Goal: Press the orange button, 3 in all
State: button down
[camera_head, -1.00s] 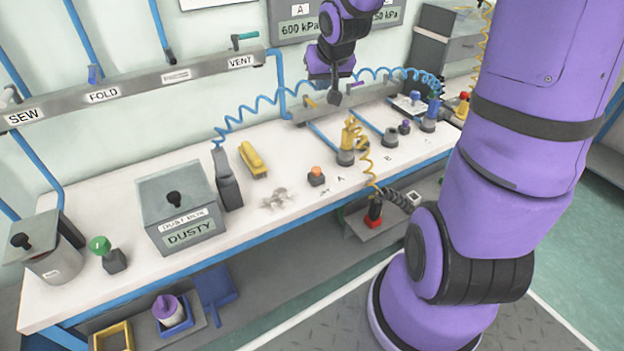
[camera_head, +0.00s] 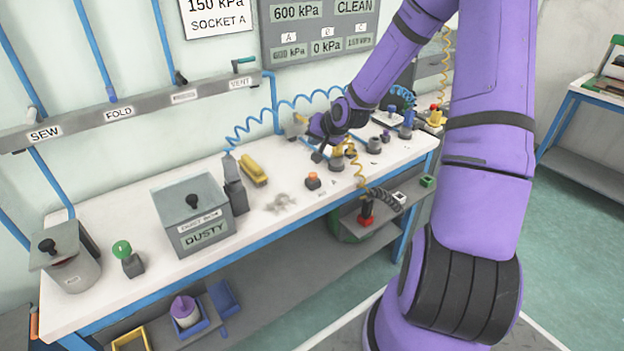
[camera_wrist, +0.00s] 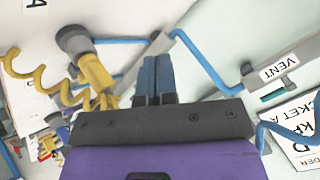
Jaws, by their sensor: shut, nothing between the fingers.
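The orange button (camera_head: 313,176) sits on a small dark base on the white bench, left of the yellow fitting. It shows unpressed or pressed too small to tell. My gripper (camera_head: 317,156) is over the bench in the head view, just above the button in the picture; the gap between them cannot be judged. In the wrist view the two fingers of my gripper (camera_wrist: 155,78) are side by side, shut and empty. I cannot make out the orange button in the wrist view.
A yellow fitting with a coiled hose (camera_wrist: 95,72) is close beside my fingers. A grey DUSTY box (camera_head: 190,215), a green button (camera_head: 122,249) and a yellow tool (camera_head: 253,169) stand to the left. A blue coiled hose (camera_head: 262,120) runs behind.

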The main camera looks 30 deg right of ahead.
aim_at(315, 174)
jog(key=shift+f, duration=0.1)
dwell(0.3)
jog(key=shift+f, duration=4.35)
jog(key=shift+f, duration=0.1)
jog(key=shift+f, duration=0.3)
jog(key=shift+f, duration=0.5)
jog(key=shift+r, duration=0.9)
jog(key=shift+r, duration=2.55)
